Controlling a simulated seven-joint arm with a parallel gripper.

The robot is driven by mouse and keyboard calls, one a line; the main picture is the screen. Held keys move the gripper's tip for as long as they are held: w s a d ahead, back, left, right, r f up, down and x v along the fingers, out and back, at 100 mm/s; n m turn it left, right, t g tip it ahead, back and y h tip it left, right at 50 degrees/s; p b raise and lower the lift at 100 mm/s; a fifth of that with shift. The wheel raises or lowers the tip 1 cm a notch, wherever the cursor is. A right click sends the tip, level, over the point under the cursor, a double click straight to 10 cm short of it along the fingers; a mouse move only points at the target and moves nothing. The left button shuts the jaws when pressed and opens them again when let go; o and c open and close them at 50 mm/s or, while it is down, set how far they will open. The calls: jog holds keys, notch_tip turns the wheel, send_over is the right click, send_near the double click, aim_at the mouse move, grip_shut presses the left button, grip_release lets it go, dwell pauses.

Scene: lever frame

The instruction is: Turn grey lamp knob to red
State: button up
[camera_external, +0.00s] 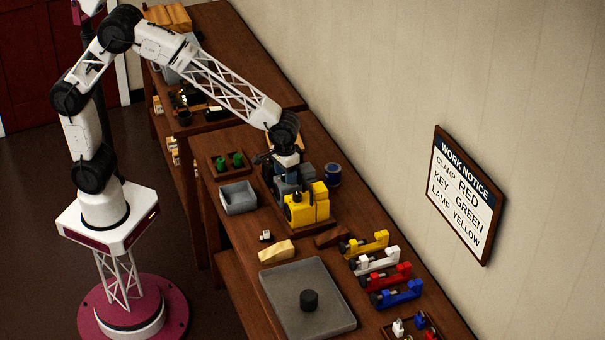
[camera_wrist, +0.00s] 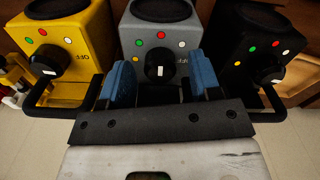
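The grey lamp (camera_wrist: 193,22) stands in the middle of the wrist view. Its front has green, red and white dots, the word OFF, and a round black knob (camera_wrist: 152,56) with a white mark on its face. The red dot (camera_wrist: 161,35) is above the knob. My gripper (camera_wrist: 160,72) is open. Its blue finger pads are on either side of the knob, with visible gaps; I cannot tell how deep they reach. In the external view my gripper (camera_external: 284,162) is over the lamp group, and the grey lamp is partly hidden there.
A yellow lamp (camera_wrist: 93,30) is to the left and a black lamp (camera_wrist: 240,42) to the right, close to the gripper's sides. A wall notice (camera_external: 463,195) reads clamp red, key green, lamp yellow. A grey tray (camera_external: 283,285) and several coloured clamps (camera_external: 388,270) lie nearer the camera.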

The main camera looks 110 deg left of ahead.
aim_at(284, 175)
jog(key=shift+r, duration=3.9)
jog(key=shift+s+d+r, duration=0.15)
jog(key=shift+s+r, duration=0.05)
jog(key=s+d+r+m, duration=0.3)
jog(key=s+d+r, duration=0.35)
jog(key=s, duration=0.35)
jog(key=s+d+m+t, duration=0.1)
jog(key=s+d+m, duration=0.2)
jog(key=s, duration=0.7)
jog(key=s+d+m, duration=0.3)
jog(key=s+d, duration=0.2)
jog(key=s, duration=0.6)
jog(key=s+d+m+t, duration=0.1)
jog(key=s+d+m, duration=0.2)
jog(key=s, duration=0.7)
jog(key=shift+s+d+t, duration=0.15)
jog(key=shift+d+t, duration=0.15)
jog(key=shift+d, duration=0.2)
